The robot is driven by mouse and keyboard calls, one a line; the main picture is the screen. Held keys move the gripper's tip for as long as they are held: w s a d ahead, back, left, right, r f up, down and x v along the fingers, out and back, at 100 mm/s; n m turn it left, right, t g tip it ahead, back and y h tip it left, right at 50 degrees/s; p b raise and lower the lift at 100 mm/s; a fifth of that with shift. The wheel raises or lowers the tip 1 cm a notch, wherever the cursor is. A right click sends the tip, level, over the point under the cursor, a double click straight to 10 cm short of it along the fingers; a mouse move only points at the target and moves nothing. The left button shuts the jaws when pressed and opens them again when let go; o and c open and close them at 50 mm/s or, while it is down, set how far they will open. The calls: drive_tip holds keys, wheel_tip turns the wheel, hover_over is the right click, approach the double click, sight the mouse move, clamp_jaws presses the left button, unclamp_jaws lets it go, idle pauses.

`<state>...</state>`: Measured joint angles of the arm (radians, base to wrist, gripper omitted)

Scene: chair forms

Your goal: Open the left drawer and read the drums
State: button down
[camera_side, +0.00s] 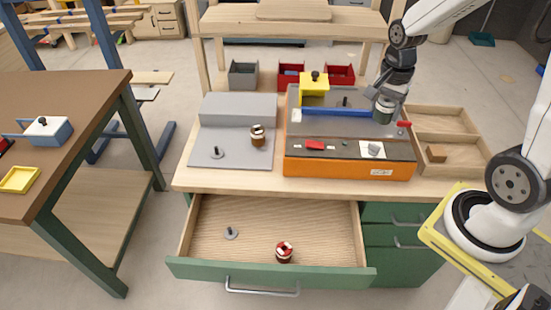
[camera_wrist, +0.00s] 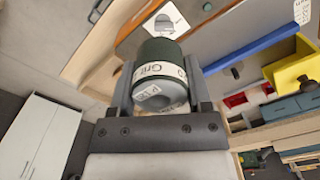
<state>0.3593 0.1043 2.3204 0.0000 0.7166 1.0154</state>
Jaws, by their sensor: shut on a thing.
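The left drawer (camera_side: 315,234) is open. In it a red drum with a pale band (camera_side: 284,253) stands beside the front wall, and a grey peg on a round base (camera_side: 231,233) stands bare at the left. A brown drum with a pale band (camera_side: 257,135) stands on the grey board (camera_side: 205,160) on the bench, near another bare peg (camera_side: 217,152). My gripper (camera_side: 385,105) is shut on a dark green drum (camera_side: 383,114), above the right side of the orange machine. In the wrist view the drum (camera_wrist: 160,55) shows a white label partly reading "Grit"; the rest is cut off.
The orange machine (camera_side: 350,170) bears a yellow block (camera_side: 314,88), a blue bar (camera_side: 335,112) and a white card (camera_side: 373,149). A divided wooden tray (camera_side: 465,125) with a brown block (camera_side: 436,153) lies right. Grey and red bins (camera_side: 243,75) stand behind.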

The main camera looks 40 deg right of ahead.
drive_tip(key=shift+r, duration=0.15)
idle(0.4)
drive_tip(key=shift+r, duration=2.15)
drive_tip(key=w+a+r+n, duration=0.2)
drive_tip(key=w+a+n, duration=0.2)
drive_tip(key=w+a, duration=0.95)
drive_tip(key=w+a+f+n, duration=0.1)
drive_tip(key=w+a+n, duration=0.15)
drive_tip(key=a, duration=0.85)
drive_tip(key=w+a+f+n, duration=0.1)
drive_tip(key=w+a+n, duration=0.15)
drive_tip(key=a, duration=0.75)
drive_tip(key=shift+s+a+f, duration=0.15)
drive_tip(key=shift+f, duration=7.5)
drive_tip(key=shift+s+a+f, duration=0.1)
drive_tip(key=shift+f, duration=7.5)
drive_tip(key=shift+f, duration=0.15)
drive_tip(key=shift+f, duration=2.4)
